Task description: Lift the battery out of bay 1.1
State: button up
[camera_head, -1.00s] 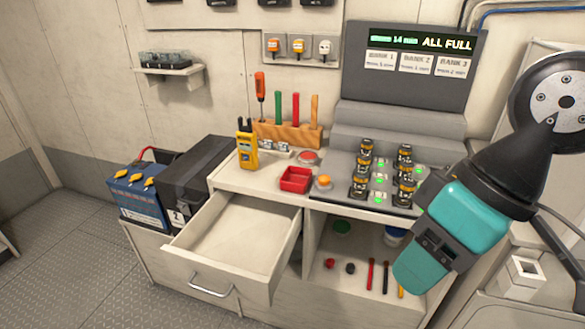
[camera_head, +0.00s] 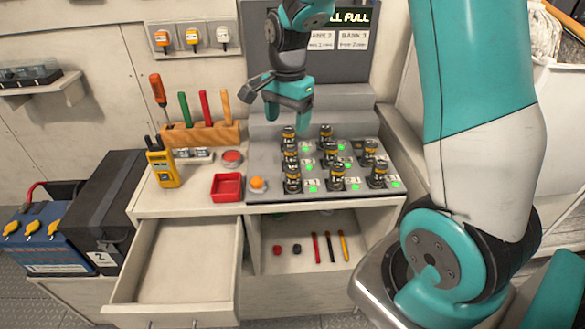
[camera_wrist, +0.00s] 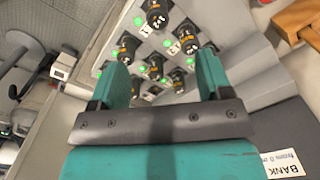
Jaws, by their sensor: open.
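My gripper (camera_head: 288,116) hangs open and empty above the back of the charging dock (camera_head: 262,188). Several dark batteries with yellow bands stand upright in the dock's bays, with green lights beside them. The left column shows a back battery (camera_head: 289,134), a middle battery (camera_head: 291,158) and a front battery (camera_head: 292,182).
The display (camera_head: 352,17) behind the dock is partly hidden by my arm. An open drawer (camera_head: 178,265) juts out at the front.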

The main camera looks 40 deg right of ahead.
aim_at(293, 167)
jog(key=shift+m, duration=0.6)
jog(key=f, duration=0.4)
jog(key=d+f+p, duration=0.1)
jog(key=f, duration=0.3)
jog(key=f+p, duration=0.1)
jog(key=f, duration=0.3)
jog(key=shift+w+d, duration=0.15)
jog(key=shift+d, duration=0.15)
jog(key=shift+f+p, duration=0.9)
jog(key=shift+f, duration=2.05)
jog(key=shift+s, duration=0.2)
jog(key=c, duration=1.1)
jog(key=shift+r, duration=0.1)
jog(key=shift+c, duration=0.2)
